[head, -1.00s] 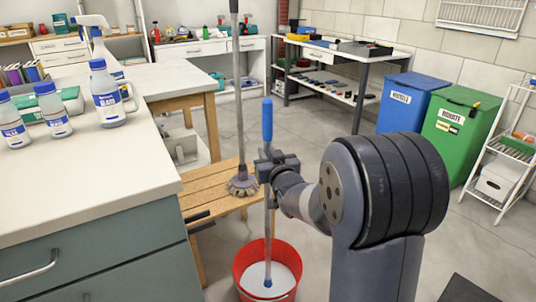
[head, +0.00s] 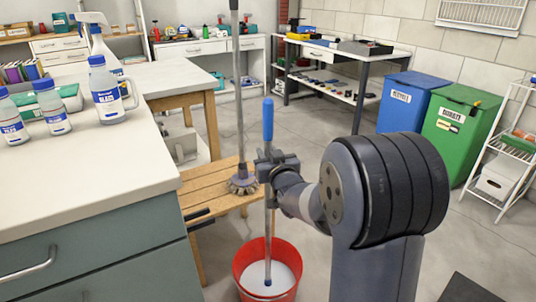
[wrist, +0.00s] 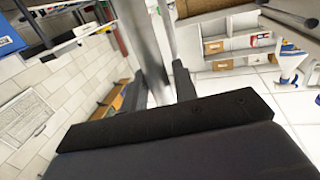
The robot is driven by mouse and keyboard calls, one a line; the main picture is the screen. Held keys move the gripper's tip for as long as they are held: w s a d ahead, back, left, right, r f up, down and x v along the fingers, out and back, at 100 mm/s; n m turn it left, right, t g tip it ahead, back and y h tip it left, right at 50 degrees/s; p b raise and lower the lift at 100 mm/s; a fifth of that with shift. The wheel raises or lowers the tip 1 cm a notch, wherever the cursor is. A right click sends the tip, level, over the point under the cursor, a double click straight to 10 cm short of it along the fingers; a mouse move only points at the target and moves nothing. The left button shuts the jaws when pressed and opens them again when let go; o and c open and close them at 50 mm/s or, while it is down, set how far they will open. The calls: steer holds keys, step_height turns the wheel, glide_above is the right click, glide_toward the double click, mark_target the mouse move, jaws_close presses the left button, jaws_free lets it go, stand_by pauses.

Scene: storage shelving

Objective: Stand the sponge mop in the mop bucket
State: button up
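A mop with a blue grip (head: 267,119) and a grey pole stands nearly upright in the head view. I take it for the sponge mop; no sponge head can be made out. My gripper (head: 270,168) is shut around its pole just below the blue grip. In the wrist view the pole (wrist: 146,45) runs between my two fingers (wrist: 158,92). The pole's lower end shows inside the red mop bucket (head: 243,262), against its pale inside. I cannot tell whether it touches the bottom. The bucket stands upright on the floor.
A grey-poled brush (head: 242,184) stands by a slatted wooden bench (head: 203,192), just left of my gripper. A counter (head: 90,170) with bottles fills the left. Blue (head: 405,100) and green (head: 458,130) bins stand at right. Floor between is clear.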

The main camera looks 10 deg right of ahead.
steer(key=o, duration=0.4)
steer(key=shift+f, duration=0.1)
steer(key=shift+s, duration=0.15)
steer(key=s, duration=0.3)
steer(key=s+p, duration=0.1)
steer(key=s, duration=0.3)
steer(key=s+d+p, duration=0.1)
steer(key=s, duration=0.2)
steer(key=shift+s+r, duration=0.25)
steer(key=w, duration=0.3)
steer(key=w+b, duration=0.1)
steer(key=w, duration=0.3)
steer(key=w+a, duration=0.1)
steer(key=w, duration=0.2)
steer(key=shift+w+b, duration=0.35)
steer(key=shift+w, duration=0.05)
